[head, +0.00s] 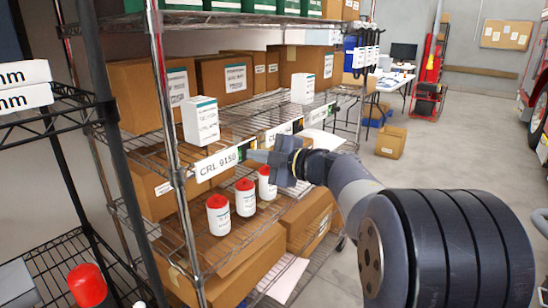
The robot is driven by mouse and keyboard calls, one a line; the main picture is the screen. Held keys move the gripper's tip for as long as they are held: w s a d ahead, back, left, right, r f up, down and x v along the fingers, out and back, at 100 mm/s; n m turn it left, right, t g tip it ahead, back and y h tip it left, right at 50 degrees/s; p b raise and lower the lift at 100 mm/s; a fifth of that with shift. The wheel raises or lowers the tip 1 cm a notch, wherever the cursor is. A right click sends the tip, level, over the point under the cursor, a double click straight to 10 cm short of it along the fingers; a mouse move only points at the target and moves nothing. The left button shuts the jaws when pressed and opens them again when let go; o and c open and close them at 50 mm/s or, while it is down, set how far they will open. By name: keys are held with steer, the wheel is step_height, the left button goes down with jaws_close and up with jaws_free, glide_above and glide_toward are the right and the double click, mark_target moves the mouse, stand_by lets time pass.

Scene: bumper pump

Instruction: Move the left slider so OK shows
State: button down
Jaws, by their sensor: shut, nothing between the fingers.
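The left shelf label (216,163), reading roughly CRL 9150, is on the front edge of the wire shelf. A small dark and green piece (241,150) at its right end looks like the left slider. It is partly hidden by my gripper, and no OK is readable there. My gripper (250,156) is shut and empty, pointing left with its tips at or just in front of the label's right end. I cannot tell whether they touch the slider.
More labels, a middle one (280,132) and a right one (318,114), run along the same edge. A white box (201,122) stands above the left label. White bottles with red caps (245,198) stand on the shelf below. The floor (440,175) at right is open.

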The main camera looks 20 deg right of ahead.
mark_target(248, 148)
steer(key=w, duration=0.1)
steer(key=w+f, duration=0.1)
steer(key=w, duration=0.1)
steer(key=w+f, duration=0.1)
steer(key=shift+w+d, duration=0.3)
steer(key=shift+w, duration=0.1)
steer(key=shift+d, duration=0.1)
steer(key=shift+w+d+r+p, duration=0.15)
steer(key=shift+w+d+p, duration=0.65)
steer(key=shift+p, duration=0.4)
steer(key=shift+w+d, duration=0.1)
steer(key=shift+d, duration=0.3)
steer(key=shift+f, duration=0.2)
